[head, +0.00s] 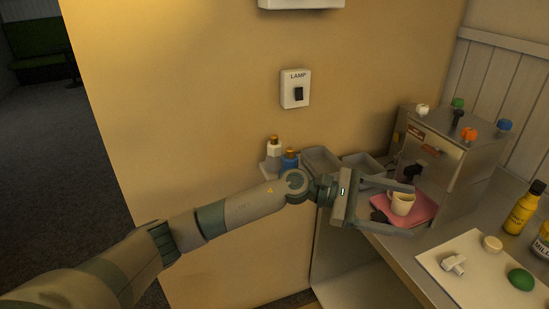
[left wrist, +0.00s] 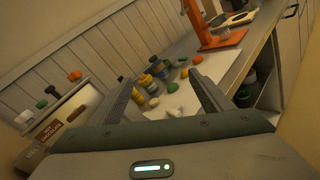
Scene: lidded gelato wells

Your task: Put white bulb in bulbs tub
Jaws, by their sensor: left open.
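My left gripper (head: 408,207) is open, with one finger on each side of a cream cup (head: 402,204) in the head view. Whether it touches the cup is unclear. Its open fingers also show in the left wrist view (left wrist: 163,78), with nothing held between them. A white T-shaped piece (head: 453,264) lies on the pale board; a white knob-like piece (head: 422,110) sits on the metal machine. I cannot tell which is the white bulb. Two grey tubs (head: 321,160) (head: 362,166) stand by the wall, without readable labels. My right gripper is out of view.
The metal machine (head: 440,165) carries several coloured knobs. A pink mat (head: 424,208) lies under the cup. The pale board (head: 470,292) also holds a green dome (head: 520,280) and a cream round piece (head: 492,243). Yellow bottles (head: 522,210) stand right. An orange stand (left wrist: 212,35) shows beyond.

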